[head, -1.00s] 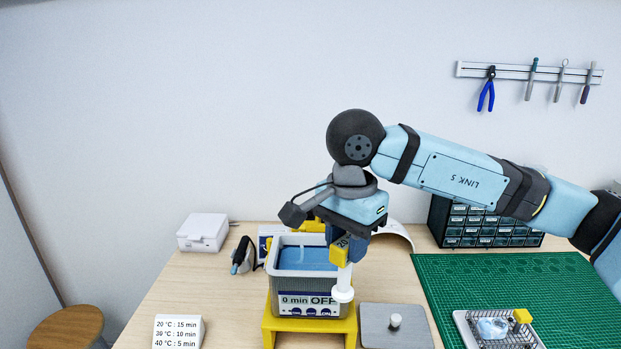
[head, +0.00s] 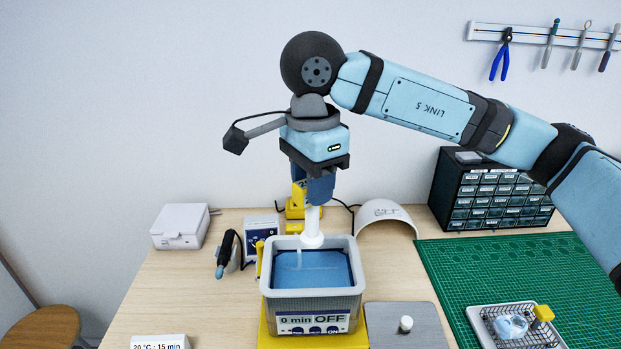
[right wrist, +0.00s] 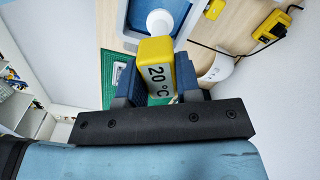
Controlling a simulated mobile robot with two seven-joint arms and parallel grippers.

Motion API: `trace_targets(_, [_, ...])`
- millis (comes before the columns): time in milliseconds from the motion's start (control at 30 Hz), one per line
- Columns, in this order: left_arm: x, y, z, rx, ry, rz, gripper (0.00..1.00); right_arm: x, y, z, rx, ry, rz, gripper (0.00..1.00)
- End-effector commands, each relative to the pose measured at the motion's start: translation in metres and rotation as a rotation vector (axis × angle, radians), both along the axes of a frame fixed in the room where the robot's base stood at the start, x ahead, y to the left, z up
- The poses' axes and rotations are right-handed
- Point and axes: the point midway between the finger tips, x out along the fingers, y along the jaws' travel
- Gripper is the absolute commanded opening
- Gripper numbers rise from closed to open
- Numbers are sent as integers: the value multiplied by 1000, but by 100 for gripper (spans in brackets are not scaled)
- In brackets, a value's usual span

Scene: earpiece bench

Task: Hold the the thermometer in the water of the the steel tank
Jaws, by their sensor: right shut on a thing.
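My right gripper (head: 316,188) is shut on the thermometer (head: 312,224), which hangs roughly upright with its white stem and round white collar down. In the right wrist view the thermometer's yellow body (right wrist: 157,67) reads 20 °C between the fingers. The steel tank (head: 312,304) stands on a yellow stand, its front label reading 0 min OFF. The collar shows over the tank's back part, above the blue water (head: 325,272). A faint pale line shows in the water below it; I cannot tell whether it is the probe or a reflection. My left gripper is not in view.
A grey plate with a white knob (head: 405,324) lies right of the tank. A green mat (head: 500,265) holds a wire basket (head: 483,318). A drawer cabinet (head: 485,197) and a white curved cover (head: 388,217) stand behind. A white box (head: 181,227) is at left.

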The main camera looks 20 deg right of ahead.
Motion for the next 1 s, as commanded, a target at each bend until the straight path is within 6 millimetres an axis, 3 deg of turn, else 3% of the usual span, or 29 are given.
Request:
trace_targets(267, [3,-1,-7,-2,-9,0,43,0,0,-3,0,0,0,0])
trace_targets(1000, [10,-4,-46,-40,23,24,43,0,0,-63,-1,0,0,0])
